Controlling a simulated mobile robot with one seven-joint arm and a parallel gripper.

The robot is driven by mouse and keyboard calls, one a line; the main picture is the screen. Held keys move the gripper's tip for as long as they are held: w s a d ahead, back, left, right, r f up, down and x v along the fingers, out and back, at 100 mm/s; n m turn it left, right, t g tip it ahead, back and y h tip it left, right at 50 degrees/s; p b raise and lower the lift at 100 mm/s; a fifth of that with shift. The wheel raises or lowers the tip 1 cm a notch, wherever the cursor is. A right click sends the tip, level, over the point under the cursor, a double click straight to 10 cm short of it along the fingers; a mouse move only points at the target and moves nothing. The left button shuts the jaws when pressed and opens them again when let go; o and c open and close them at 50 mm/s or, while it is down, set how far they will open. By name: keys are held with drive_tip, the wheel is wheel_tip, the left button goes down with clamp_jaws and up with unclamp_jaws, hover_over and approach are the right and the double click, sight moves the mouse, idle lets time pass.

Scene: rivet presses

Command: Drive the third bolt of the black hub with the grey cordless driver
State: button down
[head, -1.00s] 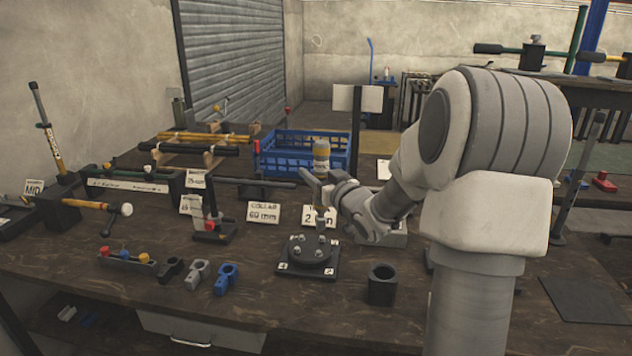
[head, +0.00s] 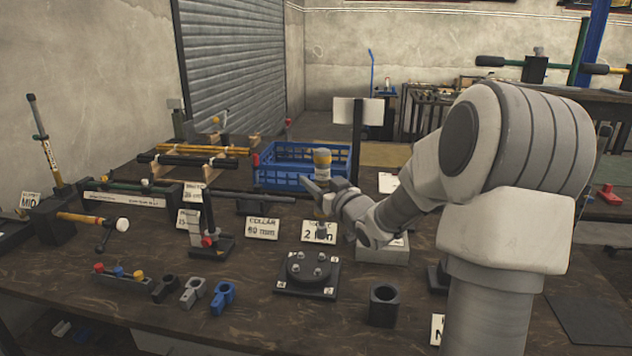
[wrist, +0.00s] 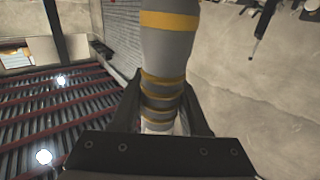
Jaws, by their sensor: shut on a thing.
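The black hub (head: 297,269) sits on a dark square base plate with pale corner labels, in the middle of the bench in the head view. Several light bolt heads show on its top; how deep each one sits I cannot tell. My gripper (head: 320,186) is shut on the grey cordless driver (head: 322,162), which stands about upright with its yellow-banded body above the jaws. The driver's lower end is partly lost against the 2 mm card behind, and appears apart from the hub. In the wrist view the grey driver (wrist: 168,50) with yellow bands runs between the jaws.
A black hollow cylinder (head: 383,306) stands right of the hub. Black, grey and blue clamps (head: 222,298) lie at its left. The bench front is mostly clear.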

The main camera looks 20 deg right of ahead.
drive_tip(key=shift+f+b, duration=1.85)
drive_tip(key=shift+f, duration=0.45)
drive_tip(key=shift+f+b, duration=1.3)
drive_tip(key=shift+b, duration=0.1)
idle(2.2)
drive_tip(key=shift+r, duration=0.1)
